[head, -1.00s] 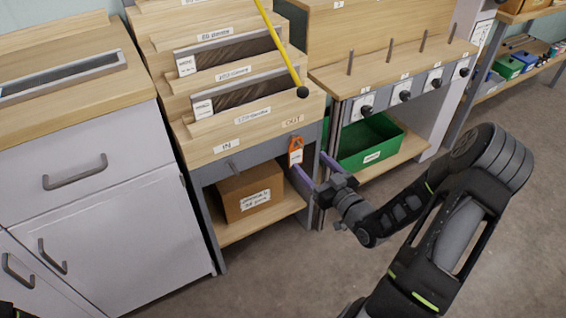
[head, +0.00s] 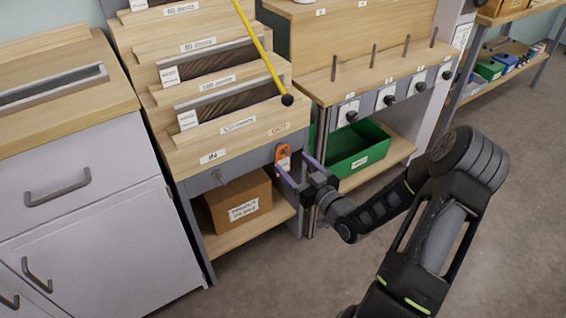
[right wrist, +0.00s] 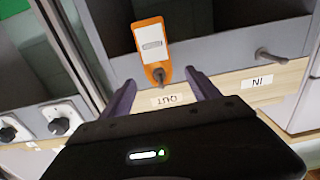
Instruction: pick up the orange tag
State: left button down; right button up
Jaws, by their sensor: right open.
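The orange tag (head: 283,157) hangs from a peg below the OUT label at the front of the wooden rack. In the right wrist view the tag (right wrist: 152,50) has a white label, and its lower end sits at the peg (right wrist: 159,76). My right gripper (head: 295,168) is open, with one purple finger on each side of the tag. The right wrist view shows the fingers of the right gripper (right wrist: 160,90) apart, with the tag's peg end between and a little beyond them. I cannot tell whether they touch it. My left gripper is not in view.
A bare peg (head: 221,178) sticks out below the IN label. A cardboard box (head: 238,200) stands on the shelf beneath. A green bin (head: 357,150) lies right of the gripper. A yellow rod with a black ball (head: 287,99) slants above.

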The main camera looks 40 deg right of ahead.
aim_at(286, 157)
jog(key=w+b, duration=0.1)
jog(key=w, duration=0.3)
jog(key=shift+w+d+f, duration=0.1)
jog(key=shift+w+d, duration=0.05)
jog(key=shift+w, duration=0.2)
jog(key=shift+c, duration=0.3)
jog(key=c, duration=1.4)
